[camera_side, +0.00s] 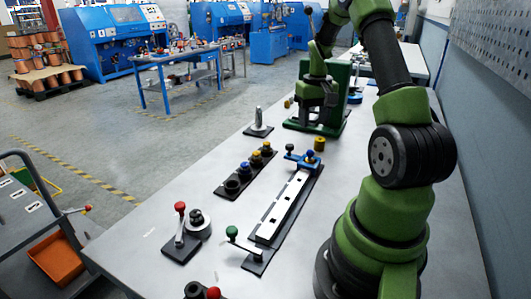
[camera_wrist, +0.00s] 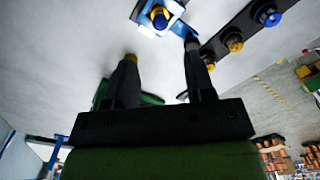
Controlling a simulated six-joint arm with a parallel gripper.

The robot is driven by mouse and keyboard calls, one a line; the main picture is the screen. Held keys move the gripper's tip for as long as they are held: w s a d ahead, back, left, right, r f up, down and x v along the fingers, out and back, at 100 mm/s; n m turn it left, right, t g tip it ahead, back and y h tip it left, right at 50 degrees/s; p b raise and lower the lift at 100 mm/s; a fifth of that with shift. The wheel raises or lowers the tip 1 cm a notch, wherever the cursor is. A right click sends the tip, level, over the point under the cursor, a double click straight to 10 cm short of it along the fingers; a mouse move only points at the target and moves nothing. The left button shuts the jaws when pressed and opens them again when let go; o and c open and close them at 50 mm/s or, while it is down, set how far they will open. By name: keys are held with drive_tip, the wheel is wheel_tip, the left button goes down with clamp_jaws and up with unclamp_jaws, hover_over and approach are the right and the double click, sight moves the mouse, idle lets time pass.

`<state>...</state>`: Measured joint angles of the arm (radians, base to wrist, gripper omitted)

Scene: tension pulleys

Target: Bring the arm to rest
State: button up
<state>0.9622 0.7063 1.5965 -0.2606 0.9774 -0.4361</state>
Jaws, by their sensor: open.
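My gripper (camera_side: 318,113) points down in front of the green press at the far part of the bench in the side view. Its two dark fingers are apart, with nothing between them. In the wrist view my gripper (camera_wrist: 161,50) shows the same wide gap, with pale bench top beyond it.
The green press (camera_side: 341,82) stands close behind the gripper. A long plate with a pale rail (camera_side: 284,205) has a blue clamp (camera_side: 303,160) at its far end. A rack of pulleys (camera_side: 246,172) and a red-knobbed fixture (camera_side: 180,235) stand left.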

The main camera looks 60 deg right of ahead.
drive_tip(key=w+a+r+n+t, duration=0.2)
drive_tip(key=w+a+r+t, duration=0.15)
drive_tip(key=a+r, duration=1.15)
drive_tip(key=s+a+n+t+y, duration=0.1)
drive_tip(key=s+a, duration=0.3)
drive_tip(key=a, duration=0.4)
drive_tip(key=s+a+r+n+t+y, duration=0.1)
drive_tip(key=s+a+n+t, duration=0.1)
drive_tip(key=s+a, duration=0.3)
drive_tip(key=shift+s+a+r+t, duration=0.2)
drive_tip(key=shift+a+t, duration=0.15)
drive_tip(key=shift+a, duration=1.5)
